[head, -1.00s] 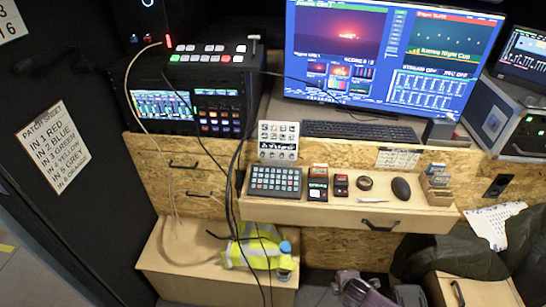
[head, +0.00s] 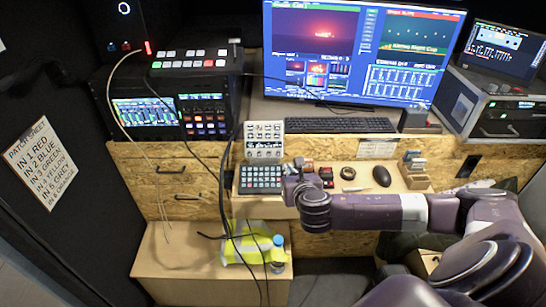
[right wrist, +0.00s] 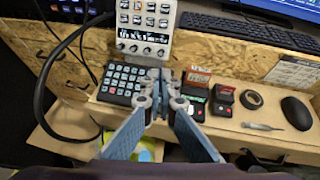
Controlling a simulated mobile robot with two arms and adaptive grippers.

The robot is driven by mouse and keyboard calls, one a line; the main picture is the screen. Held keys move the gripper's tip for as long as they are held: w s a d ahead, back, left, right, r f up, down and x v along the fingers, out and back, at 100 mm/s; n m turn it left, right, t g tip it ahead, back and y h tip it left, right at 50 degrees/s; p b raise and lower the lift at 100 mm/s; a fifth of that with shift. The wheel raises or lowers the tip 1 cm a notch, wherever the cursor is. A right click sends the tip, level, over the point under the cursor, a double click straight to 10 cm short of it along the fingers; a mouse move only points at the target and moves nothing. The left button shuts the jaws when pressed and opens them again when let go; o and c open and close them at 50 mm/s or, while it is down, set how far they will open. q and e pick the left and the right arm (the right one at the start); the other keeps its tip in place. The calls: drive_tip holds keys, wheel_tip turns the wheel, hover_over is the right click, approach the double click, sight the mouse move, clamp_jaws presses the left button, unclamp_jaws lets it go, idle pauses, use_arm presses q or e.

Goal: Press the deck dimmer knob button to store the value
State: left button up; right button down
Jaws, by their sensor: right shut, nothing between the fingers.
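The pale deck (head: 264,141) stands leaning against the chipboard behind the shelf, left of the keyboard. I cannot read which knob is the dimmer. My right gripper (head: 290,168) is shut and empty, in front of and below the deck. In the right wrist view its fingertips (right wrist: 160,76) appear just below the deck's bottom edge, apart from the knobs. My left gripper is not in view.
A dark keypad (head: 260,179) lies in front of the deck. Right of my gripper on the shelf are a small red-topped box (head: 326,176), a tape roll (head: 348,173) and a mouse (head: 381,176). Black cables (head: 228,200) hang at the left.

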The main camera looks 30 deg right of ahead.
drive_tip(key=shift+d, duration=0.1)
drive_tip(key=shift+w+f, duration=0.1)
drive_tip(key=p, duration=0.2)
approach(278, 155)
drive_tip(key=x, duration=0.4)
drive_tip(key=shift+w+d+f, duration=0.1)
drive_tip(key=shift+w+d, duration=0.1)
drive_tip(key=shift+w, duration=0.1)
drive_tip(key=shift+x, duration=1.1)
